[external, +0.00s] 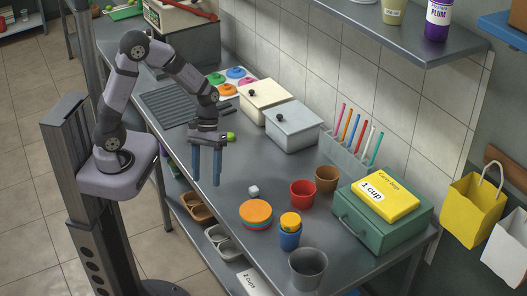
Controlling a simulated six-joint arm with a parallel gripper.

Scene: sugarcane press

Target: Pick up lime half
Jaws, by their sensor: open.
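A small green round thing (231,136), which looks like the lime half, sits on the metal counter just right of my gripper's body. It is too small to tell its cut face. My gripper (206,182) points down with its two blue fingers apart and nothing between them. The fingers hang near the front edge of the counter, left of and nearer the camera than the green thing. I cannot tell the exact height of the fingertips above the counter.
A cream box (266,101) and a grey-blue box (294,127) stand behind. The counter between cube and boxes is clear.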

